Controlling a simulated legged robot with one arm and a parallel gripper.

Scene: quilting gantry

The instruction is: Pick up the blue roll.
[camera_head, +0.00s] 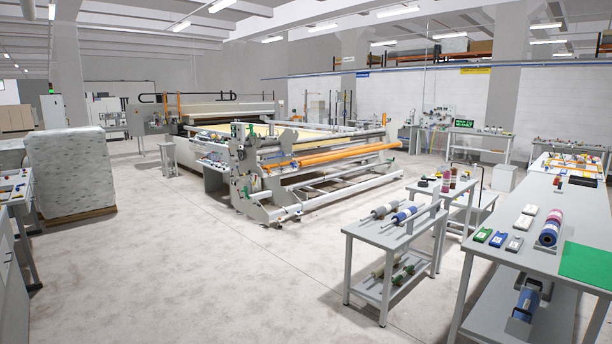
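Several rolls with blue on them are in view. A roll with a blue middle (405,215) lies on the top of the grey cart, beside a paler roll (387,209). A dark blue roll (547,238) lies on the right-hand table, close to a pinkish roll (555,216). A lighter blue roll (523,306) lies on that table's lower shelf, partly shaded. I cannot tell which one the task names. My gripper is not in view.
The grey cart (372,230) and the long table (585,208) stand at the right with a narrow gap between them. The quilting machine (270,170) fills the middle. A wrapped pallet (70,170) stands left. The floor (200,270) in front is clear.

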